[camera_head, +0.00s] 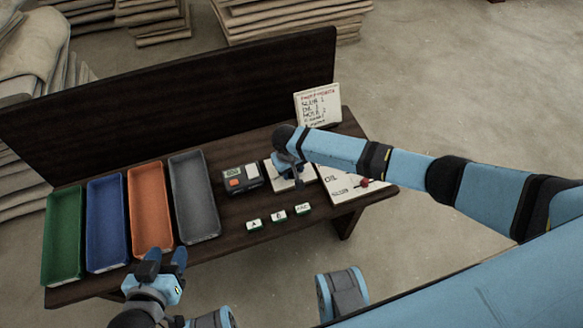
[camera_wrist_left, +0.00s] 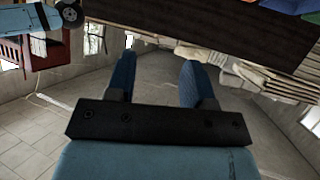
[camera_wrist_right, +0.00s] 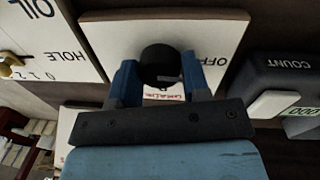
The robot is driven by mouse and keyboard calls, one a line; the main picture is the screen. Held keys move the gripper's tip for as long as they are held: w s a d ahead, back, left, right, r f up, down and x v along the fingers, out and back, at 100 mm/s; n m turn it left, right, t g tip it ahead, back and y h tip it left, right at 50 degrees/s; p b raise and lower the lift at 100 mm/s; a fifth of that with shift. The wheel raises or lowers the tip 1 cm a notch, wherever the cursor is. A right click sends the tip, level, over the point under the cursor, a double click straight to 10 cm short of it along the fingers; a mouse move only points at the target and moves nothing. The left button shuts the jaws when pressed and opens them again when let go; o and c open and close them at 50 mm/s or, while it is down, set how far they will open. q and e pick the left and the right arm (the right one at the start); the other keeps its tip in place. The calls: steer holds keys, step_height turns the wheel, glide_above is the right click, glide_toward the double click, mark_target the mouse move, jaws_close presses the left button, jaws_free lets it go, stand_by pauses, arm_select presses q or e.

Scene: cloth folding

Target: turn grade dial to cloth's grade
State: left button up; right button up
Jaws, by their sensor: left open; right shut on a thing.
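The grade dial is a black round knob (camera_wrist_right: 160,66) on a white panel (camera_wrist_right: 222,32). In the right wrist view the word OFF shows on the panel, with red lettering partly hidden. My right gripper (camera_wrist_right: 162,80) is shut on the knob, one blue finger on each side. In the head view my right gripper (camera_head: 288,168) covers most of the panel (camera_head: 272,184). My left gripper (camera_head: 163,262) is open and empty in front of the trays; its spread fingers show in the left wrist view (camera_wrist_left: 160,80). No cloth shows on the table.
Green (camera_head: 63,238), blue (camera_head: 107,225), orange (camera_head: 150,212) and grey (camera_head: 193,197) trays line the left of the table. A counter device (camera_head: 241,179) adjoins the panel. Stamps (camera_head: 278,215) lie in front.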

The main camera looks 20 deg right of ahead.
steer(key=shift+r+m+p, duration=0.2)
steer(key=shift+m+p, duration=0.3)
steer(key=shift+p, duration=0.3)
steer(key=m+p, duration=0.3)
steer(key=p, duration=0.1)
steer(key=shift+a+g, duration=0.1)
steer(key=shift+g, duration=0.2)
steer(key=m+p, duration=0.3)
steer(key=shift+m, duration=0.4)
steer(key=m+p, duration=0.1)
steer(key=m, duration=0.1)
steer(key=shift+f+m, duration=0.1)
steer(key=shift+m, duration=0.3)
steer(key=m+p, duration=0.1)
steer(key=m, duration=0.1)
steer(key=shift+m+g+y, duration=0.3)
steer(key=m+p, duration=0.1)
steer(key=m, duration=0.1)
steer(key=shift+w+f+m, duration=0.1)
steer(key=shift+m, duration=0.3)
arm_select(q)
steer(key=r, duration=0.1)
steer(key=a+r+g, duration=0.1)
steer(key=s+r, duration=0.1)
steer(key=shift+a+g+y, duration=0.3)
steer(key=shift+y, duration=0.1)
arm_select(e)
steer(key=shift+m, duration=0.6)
arm_select(q)
steer(key=shift+d+r, duration=0.1)
